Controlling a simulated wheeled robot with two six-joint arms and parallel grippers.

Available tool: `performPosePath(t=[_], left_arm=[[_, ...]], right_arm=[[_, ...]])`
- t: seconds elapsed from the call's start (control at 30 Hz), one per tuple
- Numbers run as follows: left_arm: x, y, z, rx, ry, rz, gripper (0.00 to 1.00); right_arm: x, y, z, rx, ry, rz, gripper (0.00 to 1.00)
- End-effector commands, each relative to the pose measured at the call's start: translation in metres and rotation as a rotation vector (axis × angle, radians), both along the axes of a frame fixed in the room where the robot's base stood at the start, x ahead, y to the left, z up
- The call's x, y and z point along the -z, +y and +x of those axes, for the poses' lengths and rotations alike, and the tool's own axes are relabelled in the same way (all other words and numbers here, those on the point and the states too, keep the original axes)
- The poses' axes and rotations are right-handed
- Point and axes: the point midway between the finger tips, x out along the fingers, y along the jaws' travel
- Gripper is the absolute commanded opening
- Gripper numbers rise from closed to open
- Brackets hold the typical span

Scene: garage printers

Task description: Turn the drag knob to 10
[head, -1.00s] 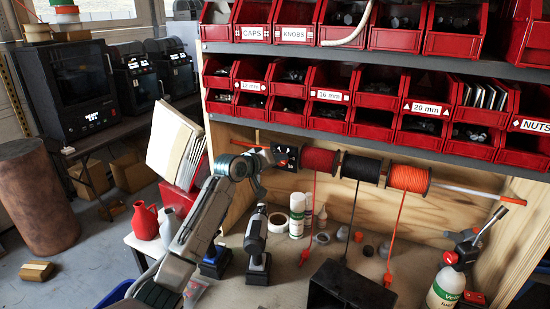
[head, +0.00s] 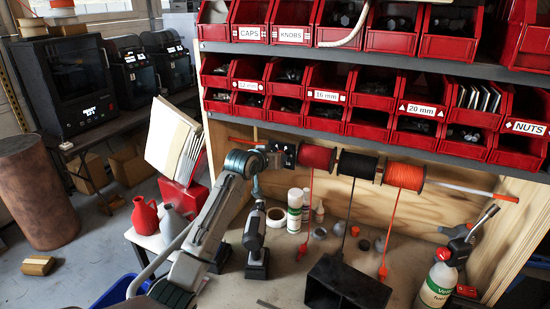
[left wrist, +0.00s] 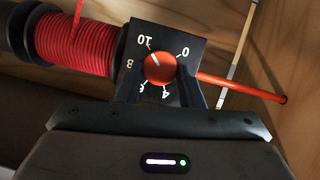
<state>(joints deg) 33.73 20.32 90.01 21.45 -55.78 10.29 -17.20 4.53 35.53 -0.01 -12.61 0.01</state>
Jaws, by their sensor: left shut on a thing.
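The drag knob (left wrist: 160,68) is an orange round knob on a black dial plate (left wrist: 172,40) with white numbers, at the left end of the spool rod. In the left wrist view its white pointer line points up and left, at about the 10. My left gripper (left wrist: 161,90) has one finger on each side of the knob and is shut on it. In the head view the left gripper (head: 278,157) is at the dial plate (head: 290,156) and hides the knob. My right gripper is in neither view.
Red (head: 317,157), black (head: 357,165) and orange (head: 404,175) spools hang right of the dial. Red bins (head: 327,84) are above. Bottles (head: 295,210), a drill (head: 256,240), a black box (head: 345,288) and a torch (head: 442,275) stand on the bench below.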

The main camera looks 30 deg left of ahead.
Motion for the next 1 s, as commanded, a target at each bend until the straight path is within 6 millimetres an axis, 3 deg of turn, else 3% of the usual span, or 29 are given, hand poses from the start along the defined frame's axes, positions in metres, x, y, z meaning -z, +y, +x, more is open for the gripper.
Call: performPosePath(t=[0.3, 0.33, 0.43, 0.77, 1.0], left_arm=[[0.006, 0.0, -0.001, 0.001, 0.011, -0.001, 0.11], [0.006, 0.0, -0.001, 0.001, 0.011, -0.001, 0.36], [0.005, 0.0, -0.001, 0.0, 0.009, -0.001, 0.55], [0.002, 0.0, -0.002, 0.0, 0.003, 0.0, 0.56], [-0.006, 0.001, -0.028, 0.0, 0.001, 0.003, 0.56]], right_arm=[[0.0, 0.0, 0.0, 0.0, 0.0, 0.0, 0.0], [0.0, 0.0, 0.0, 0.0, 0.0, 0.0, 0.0], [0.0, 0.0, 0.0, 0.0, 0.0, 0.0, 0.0], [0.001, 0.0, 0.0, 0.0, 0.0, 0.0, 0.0], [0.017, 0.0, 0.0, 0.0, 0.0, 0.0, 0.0]])
